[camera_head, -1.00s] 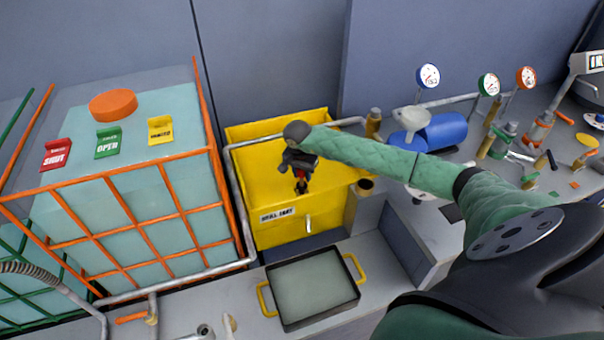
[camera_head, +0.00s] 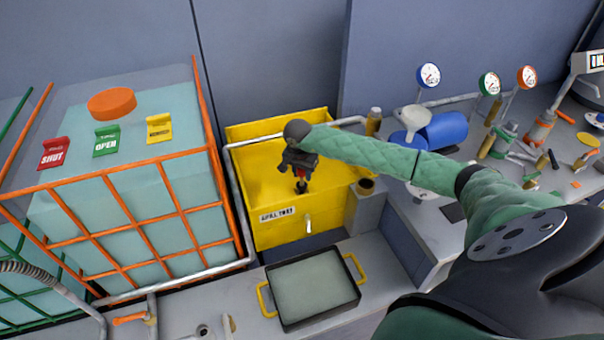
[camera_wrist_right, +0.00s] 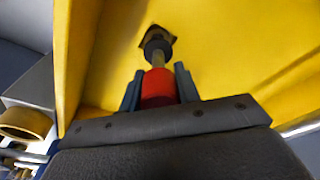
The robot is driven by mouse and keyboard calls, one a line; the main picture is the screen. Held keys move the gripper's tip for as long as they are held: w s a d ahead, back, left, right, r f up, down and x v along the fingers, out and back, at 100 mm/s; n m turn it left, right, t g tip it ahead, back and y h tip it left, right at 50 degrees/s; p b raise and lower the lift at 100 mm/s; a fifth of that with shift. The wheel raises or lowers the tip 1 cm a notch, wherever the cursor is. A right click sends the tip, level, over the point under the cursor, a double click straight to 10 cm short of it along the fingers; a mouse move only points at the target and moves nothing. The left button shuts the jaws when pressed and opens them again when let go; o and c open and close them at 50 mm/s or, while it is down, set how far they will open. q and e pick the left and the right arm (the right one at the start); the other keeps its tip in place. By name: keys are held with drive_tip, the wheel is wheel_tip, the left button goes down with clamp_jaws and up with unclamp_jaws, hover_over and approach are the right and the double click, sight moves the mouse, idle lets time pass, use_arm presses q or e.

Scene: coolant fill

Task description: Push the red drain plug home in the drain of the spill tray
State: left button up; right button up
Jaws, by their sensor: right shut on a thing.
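The yellow spill tray (camera_head: 262,218) stands at the back middle in the head view, with a label on its front. My right gripper (camera_head: 300,182) is over the inside of the tray. In the right wrist view my right gripper (camera_wrist_right: 159,88) is shut on the red drain plug (camera_wrist_right: 158,86), with a finger on either side. The plug's stem and dark tip point at the dark drain (camera_wrist_right: 159,36) in the tray. The tip overlaps the drain in this view; I cannot tell whether it is in it. My left gripper is not in view.
A grey pan with yellow handles (camera_head: 310,290) sits on the bench before the tray. A caged tank (camera_head: 120,210) stands at left. A blue cylinder (camera_head: 446,131) and gauges stand at right. A pipe runs around the tray's left side.

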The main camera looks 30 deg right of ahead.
drive_tip(key=shift+b, duration=0.9)
idle(0.8)
drive_tip(key=shift+f+b, duration=1.45)
drive_tip(key=shift+b, duration=0.05)
idle(0.4)
drive_tip(key=o, duration=1)
drive_tip(key=shift+c, duration=0.2)
drive_tip(key=r, duration=0.2)
drive_tip(key=r+b, duration=0.1)
drive_tip(key=r, duration=0.1)
drive_tip(key=r+b, duration=0.1)
drive_tip(key=r, duration=0.1)
drive_tip(key=shift+s+a, duration=0.25)
drive_tip(key=shift+a, duration=0.15)
drive_tip(key=shift+a+r+b, duration=0.1)
drive_tip(key=shift+r+b, duration=0.25)
drive_tip(key=shift+r, duration=0.5)
drive_tip(key=shift+s+f, duration=0.1)
